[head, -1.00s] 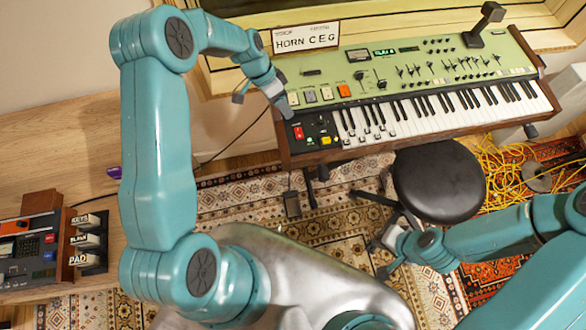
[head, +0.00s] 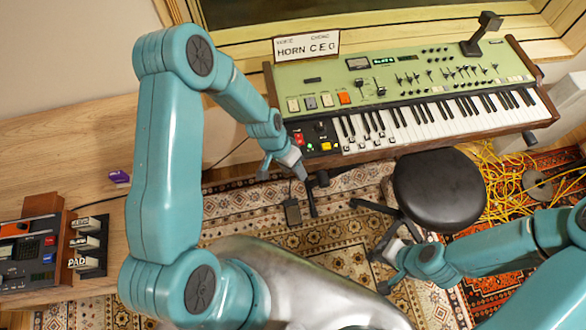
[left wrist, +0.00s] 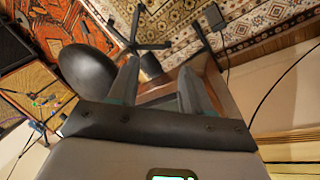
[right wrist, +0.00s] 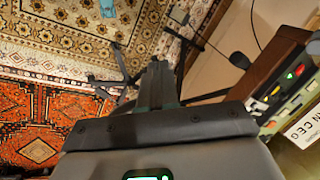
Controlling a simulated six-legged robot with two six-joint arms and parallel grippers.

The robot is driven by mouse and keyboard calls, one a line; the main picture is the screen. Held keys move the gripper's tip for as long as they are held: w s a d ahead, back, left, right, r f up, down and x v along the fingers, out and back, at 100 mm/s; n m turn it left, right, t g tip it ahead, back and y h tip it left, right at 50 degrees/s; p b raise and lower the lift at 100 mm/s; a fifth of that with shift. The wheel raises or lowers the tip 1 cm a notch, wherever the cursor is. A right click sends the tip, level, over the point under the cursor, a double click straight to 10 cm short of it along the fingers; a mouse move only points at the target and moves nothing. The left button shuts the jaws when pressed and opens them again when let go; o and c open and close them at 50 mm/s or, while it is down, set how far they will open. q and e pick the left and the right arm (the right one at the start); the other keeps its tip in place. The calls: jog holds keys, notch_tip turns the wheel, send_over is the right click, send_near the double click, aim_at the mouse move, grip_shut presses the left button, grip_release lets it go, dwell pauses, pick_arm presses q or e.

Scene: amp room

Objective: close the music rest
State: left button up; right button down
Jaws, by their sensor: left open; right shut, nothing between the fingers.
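A framed card reading HORN C E G (head: 307,47) stands upright at the back left of the green keyboard (head: 420,75); I cannot tell whether it is the music rest or something resting on it. My left gripper (head: 284,172) is open and empty, in front of the keyboard's left front corner, well below the card. Its spread fingers show in the left wrist view (left wrist: 158,88). My right gripper (head: 386,264) is shut and empty, low beside the stool. Its closed fingers show in the right wrist view (right wrist: 157,85), where part of the card (right wrist: 310,130) shows at the right edge.
A black round stool (head: 438,187) stands before the keyboard. A small pedal (head: 292,212) lies on the rug. Yellow cables (head: 487,190) are heaped at the right. A wooden desk (head: 60,160) with gear is at the left. A dark lamp-like post (head: 483,35) rises at the keyboard's back right.

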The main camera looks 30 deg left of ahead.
dwell(0.5)
pick_arm(q)
jog(key=s+d+f+n+b, duration=0.1)
jog(key=s+d+f+n, duration=0.1)
jog(key=s, duration=0.5)
jog(key=s+d+f+n+b, duration=0.1)
jog(key=s+d+n+b, duration=0.1)
jog(key=s, duration=0.5)
jog(key=shift+d+f, duration=0.35)
jog(key=shift+d, duration=0.5)
pick_arm(e)
jog(key=shift+n+g, duration=0.3)
jog(key=shift+g, duration=0.1)
jog(key=f, duration=0.1)
jog(key=s+a+f, duration=0.1)
jog(key=s+f, duration=0.1)
jog(key=shift+a+f, duration=0.25)
pick_arm(q)
jog(key=shift+d, duration=0.1)
